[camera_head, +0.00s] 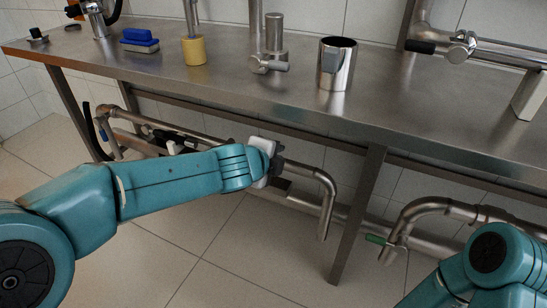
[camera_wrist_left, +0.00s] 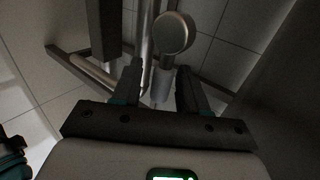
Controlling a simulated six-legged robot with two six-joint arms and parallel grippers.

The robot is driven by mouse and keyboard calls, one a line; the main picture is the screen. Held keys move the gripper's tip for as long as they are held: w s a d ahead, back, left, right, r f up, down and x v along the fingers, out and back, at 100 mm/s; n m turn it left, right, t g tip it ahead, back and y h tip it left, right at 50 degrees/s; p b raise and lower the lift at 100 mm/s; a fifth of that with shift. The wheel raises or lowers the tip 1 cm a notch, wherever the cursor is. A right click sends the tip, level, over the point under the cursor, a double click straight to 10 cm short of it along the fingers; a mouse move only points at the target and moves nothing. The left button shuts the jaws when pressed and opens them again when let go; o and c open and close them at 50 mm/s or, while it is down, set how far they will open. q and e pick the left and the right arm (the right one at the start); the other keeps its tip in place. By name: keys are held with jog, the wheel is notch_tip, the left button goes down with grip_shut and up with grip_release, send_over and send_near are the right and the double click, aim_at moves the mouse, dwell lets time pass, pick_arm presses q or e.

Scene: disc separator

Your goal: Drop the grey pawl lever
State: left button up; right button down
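A grey lever-like part (camera_wrist_left: 174,34) with a round head and a short shank shows in the left wrist view; I take it to be the pawl lever. Its shank points down between the fingers of my left gripper (camera_wrist_left: 160,88). The fingers are apart, with a gap visible beside the shank, so it does not look clamped. In the head view my left gripper (camera_head: 280,163) is below the front edge of the bench, by the pipework. There I cannot make out the lever. My right gripper is out of view; only part of the right arm shows at the lower right.
The steel bench (camera_head: 210,88) is above the left gripper. Under it run pipes (camera_head: 326,195) and a bench leg (camera_head: 358,215).

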pick_arm(q)
jog(key=shift+s+r, duration=0.1)
jog(key=p+v, duration=0.5)
jog(key=v, duration=1.1)
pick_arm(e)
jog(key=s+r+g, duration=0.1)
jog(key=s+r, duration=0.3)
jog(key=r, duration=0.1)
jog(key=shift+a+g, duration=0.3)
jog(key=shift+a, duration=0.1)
pick_arm(q)
jog(key=shift+a, duration=0.1)
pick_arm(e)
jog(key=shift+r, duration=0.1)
